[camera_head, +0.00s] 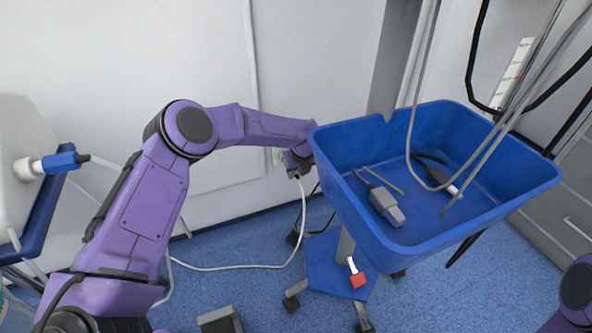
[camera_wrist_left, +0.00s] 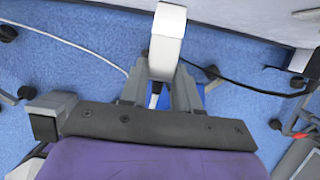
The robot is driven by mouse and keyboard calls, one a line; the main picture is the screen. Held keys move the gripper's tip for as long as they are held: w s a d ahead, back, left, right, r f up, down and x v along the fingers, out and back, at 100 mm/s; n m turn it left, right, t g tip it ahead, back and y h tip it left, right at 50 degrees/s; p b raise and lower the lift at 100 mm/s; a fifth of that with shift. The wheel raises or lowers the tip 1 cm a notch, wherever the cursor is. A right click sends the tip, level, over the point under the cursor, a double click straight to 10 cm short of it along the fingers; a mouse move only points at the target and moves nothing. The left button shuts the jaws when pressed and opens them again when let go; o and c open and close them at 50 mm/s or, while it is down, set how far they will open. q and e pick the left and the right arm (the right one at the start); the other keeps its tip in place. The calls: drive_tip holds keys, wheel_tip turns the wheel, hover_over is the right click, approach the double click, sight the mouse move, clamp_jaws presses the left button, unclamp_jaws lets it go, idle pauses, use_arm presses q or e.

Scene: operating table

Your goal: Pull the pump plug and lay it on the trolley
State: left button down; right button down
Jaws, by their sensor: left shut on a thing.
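My left arm reaches across to the wall, and my left gripper (camera_head: 298,160) is beside the left rim of the blue trolley tub (camera_head: 345,205). A white cable (camera_head: 303,215) hangs from the gripper and runs over the floor to the left. A pale wall socket (camera_head: 278,156) shows just left of the gripper; whether the plug touches it I cannot tell. My right gripper is out of view; only part of that arm shows at the lower right.
A grey device (camera_head: 386,206) and a dark-handled cable end lie in the tub, with bare floor around them. Grey cables hang into it from above. A red-tipped item (camera_head: 356,275) is on the trolley's base. A blue connector (camera_head: 60,162) sits at the left.

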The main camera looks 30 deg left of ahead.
use_arm(q)
drive_tip(key=shift+s+d, duration=0.65)
drive_tip(key=shift+d, duration=0.1)
drive_tip(key=shift+r+p, duration=0.1)
drive_tip(key=shift+p, duration=0.25)
drive_tip(key=p+v, duration=0.5)
drive_tip(key=v, duration=0.2)
drive_tip(key=shift+r, duration=0.35)
drive_tip(key=shift+w+a, duration=0.1)
drive_tip(key=shift+w, duration=0.05)
